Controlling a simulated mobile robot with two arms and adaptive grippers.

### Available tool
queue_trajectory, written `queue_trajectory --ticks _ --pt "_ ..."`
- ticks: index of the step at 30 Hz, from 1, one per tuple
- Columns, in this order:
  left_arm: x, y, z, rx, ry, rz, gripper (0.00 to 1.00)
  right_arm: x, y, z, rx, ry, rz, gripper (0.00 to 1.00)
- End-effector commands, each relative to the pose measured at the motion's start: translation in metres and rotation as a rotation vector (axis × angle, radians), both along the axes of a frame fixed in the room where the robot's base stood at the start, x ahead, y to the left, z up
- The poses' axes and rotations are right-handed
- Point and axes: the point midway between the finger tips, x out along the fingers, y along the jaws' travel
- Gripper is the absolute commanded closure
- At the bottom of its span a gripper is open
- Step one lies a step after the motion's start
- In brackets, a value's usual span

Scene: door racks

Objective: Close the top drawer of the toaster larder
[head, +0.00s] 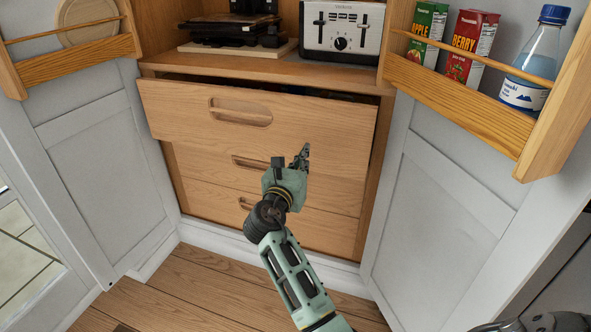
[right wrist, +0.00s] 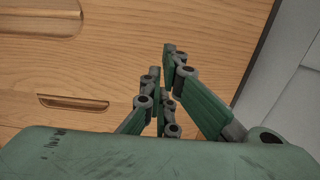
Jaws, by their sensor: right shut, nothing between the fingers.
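The top drawer (head: 190,118) of the wooden larder is pulled partly out, and a dark gap shows above its front. Its handle is a recessed oval slot (head: 240,112) left of centre. The toaster (head: 341,28) stands on the shelf above. My right gripper (head: 303,153) is shut and empty, in front of the right lower part of the top drawer front. In the right wrist view its fingers (right wrist: 163,75) lie close together before the wood front; I cannot tell whether they touch it.
The lower drawers (head: 210,172) look closed. White doors stand open on both sides (head: 95,140), with wooden racks. The right rack (head: 460,98) holds two cartons (head: 470,45) and a bottle (head: 535,62); the left holds a round board (head: 90,20). Wooden floor (head: 190,290) lies clear in front.

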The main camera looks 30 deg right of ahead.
Motion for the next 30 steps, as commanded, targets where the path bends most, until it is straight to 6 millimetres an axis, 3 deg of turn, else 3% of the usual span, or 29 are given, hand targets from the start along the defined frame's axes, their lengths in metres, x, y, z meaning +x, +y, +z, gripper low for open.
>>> queue_trajectory --ticks 5,12,30 --pt "-0.006 0.001 0.012 0.000 -0.010 0.001 0.63 0.025 -0.029 -0.001 0.000 -0.001 0.000 1.00" --pt "-0.006 0.001 0.002 0.000 -0.008 0.001 0.63 0.045 -0.052 -0.001 0.001 -0.001 0.001 1.00" --pt "-0.005 0.001 0.002 0.000 -0.009 0.001 0.63 0.057 -0.065 0.001 -0.002 -0.001 0.002 1.00"
